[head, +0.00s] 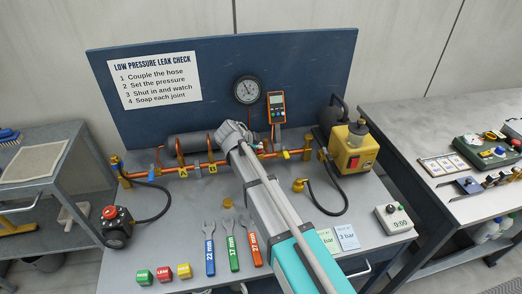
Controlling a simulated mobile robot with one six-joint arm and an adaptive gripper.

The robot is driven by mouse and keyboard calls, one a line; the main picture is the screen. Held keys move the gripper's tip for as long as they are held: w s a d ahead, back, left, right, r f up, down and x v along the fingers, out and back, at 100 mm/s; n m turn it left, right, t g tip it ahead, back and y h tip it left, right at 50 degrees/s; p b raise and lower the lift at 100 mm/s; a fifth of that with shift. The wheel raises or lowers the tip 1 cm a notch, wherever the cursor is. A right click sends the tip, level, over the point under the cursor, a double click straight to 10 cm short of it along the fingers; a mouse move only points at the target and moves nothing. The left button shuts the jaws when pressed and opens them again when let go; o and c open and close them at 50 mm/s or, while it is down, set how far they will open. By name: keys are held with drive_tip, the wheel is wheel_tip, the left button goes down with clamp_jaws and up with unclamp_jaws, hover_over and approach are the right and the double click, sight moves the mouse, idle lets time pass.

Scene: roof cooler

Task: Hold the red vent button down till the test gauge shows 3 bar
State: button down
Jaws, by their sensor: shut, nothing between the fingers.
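A red button (109,212) tops a black box (118,231) at the left front of the grey bench; a black hose runs from it to the copper pipe. My gripper (231,135) is shut and empty, over the middle of the pipe, well right of and behind the red button. My arm hides part of the pipe and bench, and the fingertips are hard to make out.
The copper pipe (185,171) with yellow tags crosses the bench. A yellow pump (354,150) stands right. Three spanners (233,246), coloured blocks (164,273), two cards (347,237) and a timer box (393,218) lie in front. Side benches flank it.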

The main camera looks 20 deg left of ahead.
drive_tip(key=shift+f+b, duration=0.4)
idle(0.6)
drive_tip(key=shift+r, duration=0.15)
idle(4.8)
drive_tip(key=shift+r+p, duration=0.75)
drive_tip(key=shift+p, duration=0.2)
drive_tip(key=shift+r+p, duration=2.5)
drive_tip(key=shift+r, duration=0.05)
